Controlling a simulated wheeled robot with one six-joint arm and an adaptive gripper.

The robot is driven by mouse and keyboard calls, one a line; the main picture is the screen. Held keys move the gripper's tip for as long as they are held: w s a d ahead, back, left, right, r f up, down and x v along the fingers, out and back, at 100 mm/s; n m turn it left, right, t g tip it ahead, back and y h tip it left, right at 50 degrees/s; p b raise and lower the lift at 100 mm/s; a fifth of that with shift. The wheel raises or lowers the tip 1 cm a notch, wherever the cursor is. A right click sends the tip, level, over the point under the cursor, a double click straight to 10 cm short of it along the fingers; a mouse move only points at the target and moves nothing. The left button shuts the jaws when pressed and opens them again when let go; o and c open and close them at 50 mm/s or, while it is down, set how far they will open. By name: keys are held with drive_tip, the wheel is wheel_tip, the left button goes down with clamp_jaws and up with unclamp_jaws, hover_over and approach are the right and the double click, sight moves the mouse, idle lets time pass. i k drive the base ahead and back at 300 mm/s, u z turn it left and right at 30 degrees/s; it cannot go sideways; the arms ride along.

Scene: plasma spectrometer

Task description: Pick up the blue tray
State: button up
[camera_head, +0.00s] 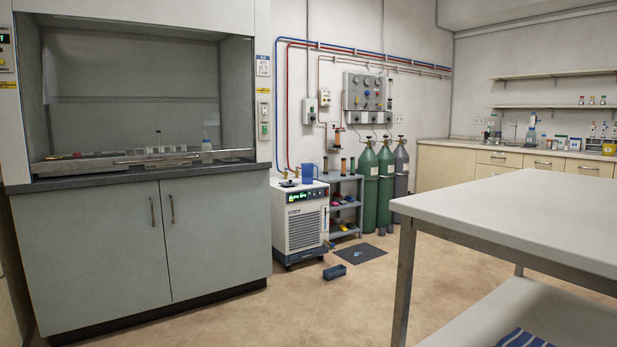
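A small dark blue, tray-like box (334,272) lies on the floor in front of the white chiller unit. It is the closest match to a blue tray, but it is small and far off, so I cannot tell for certain. A blue and white striped item (523,339) lies on the white lower shelf of the table at the bottom right, cut off by the picture edge; I cannot tell whether it is a tray or a cloth. My gripper is not in view.
A white table (530,205) fills the right foreground. A fume hood with a grey cabinet (150,250) stands left. The chiller (300,220), green gas cylinders (369,185) and a dark floor mat (360,253) are at the back. The floor between cabinet and table is clear.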

sight(337, 273)
drive_tip(key=u, duration=0.35)
drive_tip(key=i, duration=4.45)
drive_tip(key=z, duration=2.5)
drive_tip(key=i, duration=1.4)
drive_tip(key=u, duration=1)
